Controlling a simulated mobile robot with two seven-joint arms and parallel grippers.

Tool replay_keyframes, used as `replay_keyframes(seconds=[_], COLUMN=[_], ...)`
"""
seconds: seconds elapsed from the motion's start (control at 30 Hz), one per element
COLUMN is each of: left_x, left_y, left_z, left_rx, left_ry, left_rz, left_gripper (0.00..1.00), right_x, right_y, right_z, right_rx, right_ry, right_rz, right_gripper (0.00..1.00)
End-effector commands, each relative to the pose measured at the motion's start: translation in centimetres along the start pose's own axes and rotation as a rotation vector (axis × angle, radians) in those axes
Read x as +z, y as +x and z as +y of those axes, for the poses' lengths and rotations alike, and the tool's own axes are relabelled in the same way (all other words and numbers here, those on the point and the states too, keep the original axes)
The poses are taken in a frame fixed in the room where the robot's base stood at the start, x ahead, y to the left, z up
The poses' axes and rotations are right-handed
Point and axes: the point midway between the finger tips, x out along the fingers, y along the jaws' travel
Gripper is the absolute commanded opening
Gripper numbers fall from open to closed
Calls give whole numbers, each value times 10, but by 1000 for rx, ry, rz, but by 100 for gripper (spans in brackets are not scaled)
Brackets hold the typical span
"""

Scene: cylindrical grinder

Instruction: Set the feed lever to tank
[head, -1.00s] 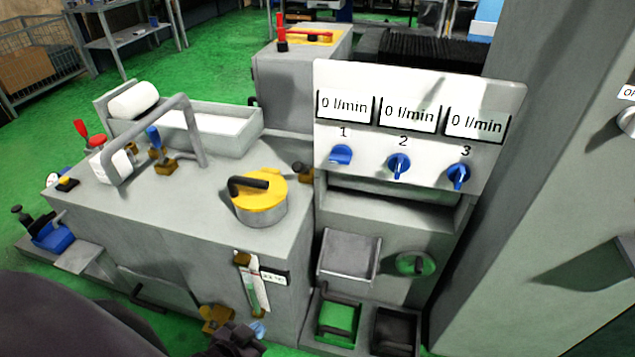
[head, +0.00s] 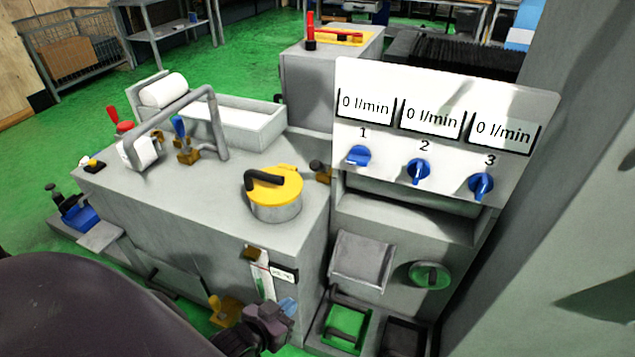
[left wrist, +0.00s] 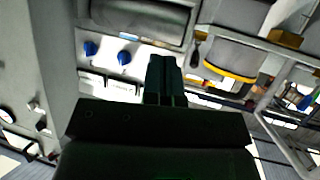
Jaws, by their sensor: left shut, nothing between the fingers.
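No lever bears a readable feed or tank label, so I cannot tell which is the feed lever. A yellow lever on a brass fitting (head: 217,309) is low on the cabinet's front. A blue-handled lever (head: 179,128) and a red-handled one (head: 111,118) stand on the cabinet top. My left gripper (head: 284,312) is low before the cabinet front, right of the yellow lever and below the sight gauge (head: 264,274), apart from the yellow lever. In the left wrist view its fingers (left wrist: 166,80) are together with nothing between. My right gripper is out of view.
A grey cabinet (head: 130,195) carries a yellow-lidded pot (head: 275,207), a bent pipe frame (head: 217,120) and a white-lined tray. To the right, a panel (head: 440,150) has three blue knobs and "0 l/min" displays. A grey wall closes the right side.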

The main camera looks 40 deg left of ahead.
Motion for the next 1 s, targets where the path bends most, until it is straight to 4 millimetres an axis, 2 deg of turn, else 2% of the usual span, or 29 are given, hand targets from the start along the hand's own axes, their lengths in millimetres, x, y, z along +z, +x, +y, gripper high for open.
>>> replay_keyframes(seconds=[0.03, 0.2, 0.4, 0.6, 0.8, 1.0], left_x=[-3, -43, -89, -121, -134, -131], left_y=[24, 86, 145, 191, 229, 259], left_z=[0, -5, -18, -36, -56, -71], left_rx=[11, 56, 121, 187, 244, 281], left_ry=[-59, -305, -603, -900, -1188, -1427], left_rz=[63, 323, 622, 918, 1215, 1504], left_gripper=[0, 0, 0, 0, 0, 0], right_x=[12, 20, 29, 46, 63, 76], right_y=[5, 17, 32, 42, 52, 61], right_z=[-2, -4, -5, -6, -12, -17], right_rx=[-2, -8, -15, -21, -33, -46], right_ry=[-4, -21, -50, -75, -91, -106], right_rz=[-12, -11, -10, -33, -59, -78], right_gripper=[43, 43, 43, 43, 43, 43])
